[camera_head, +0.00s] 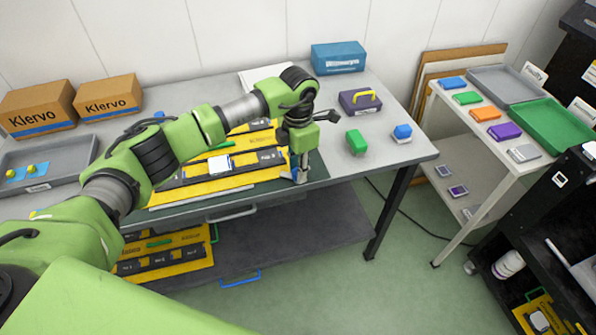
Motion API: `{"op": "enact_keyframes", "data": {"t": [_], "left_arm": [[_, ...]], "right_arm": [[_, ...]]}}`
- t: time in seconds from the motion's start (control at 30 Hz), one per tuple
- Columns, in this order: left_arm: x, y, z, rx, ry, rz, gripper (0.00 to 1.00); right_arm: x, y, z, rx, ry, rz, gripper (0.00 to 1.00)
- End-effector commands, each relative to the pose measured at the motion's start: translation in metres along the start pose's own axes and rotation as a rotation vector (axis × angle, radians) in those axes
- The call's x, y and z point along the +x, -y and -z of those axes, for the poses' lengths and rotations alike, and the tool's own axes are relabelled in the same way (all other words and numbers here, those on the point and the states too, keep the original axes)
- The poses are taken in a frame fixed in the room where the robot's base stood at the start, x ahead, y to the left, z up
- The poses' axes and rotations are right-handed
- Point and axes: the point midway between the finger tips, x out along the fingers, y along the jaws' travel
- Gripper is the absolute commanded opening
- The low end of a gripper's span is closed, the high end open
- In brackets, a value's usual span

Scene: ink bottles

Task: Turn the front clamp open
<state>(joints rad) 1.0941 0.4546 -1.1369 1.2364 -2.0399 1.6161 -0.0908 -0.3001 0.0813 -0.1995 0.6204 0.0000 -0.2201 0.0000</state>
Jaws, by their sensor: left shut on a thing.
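My left gripper (299,174) points straight down at the right end of a yellow and black frame (205,187) on the table. It is shut on the front clamp at the frame's near right corner. The fingers cover most of the clamp, so how far it is turned cannot be told. A white square piece (219,163) lies on the frame's black bar. My arm hides part of the frame's back and left. My right gripper is not in view.
A blue case (338,57) stands behind. A grey tray (70,158) is at the left.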

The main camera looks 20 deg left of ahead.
Motion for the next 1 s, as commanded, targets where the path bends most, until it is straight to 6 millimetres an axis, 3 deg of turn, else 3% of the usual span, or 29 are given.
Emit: {"op": "enact_keyframes", "data": {"t": [0.5, 1.0], "left_arm": [[0.0, -0.001, 0.0, -0.433, 0.001, -0.002, 0.02], [-0.001, -0.001, 0.0, -0.59, 0.001, -0.002, 0.02]], "right_arm": [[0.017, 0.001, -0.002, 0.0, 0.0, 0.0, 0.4], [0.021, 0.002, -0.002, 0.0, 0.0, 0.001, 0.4]]}}
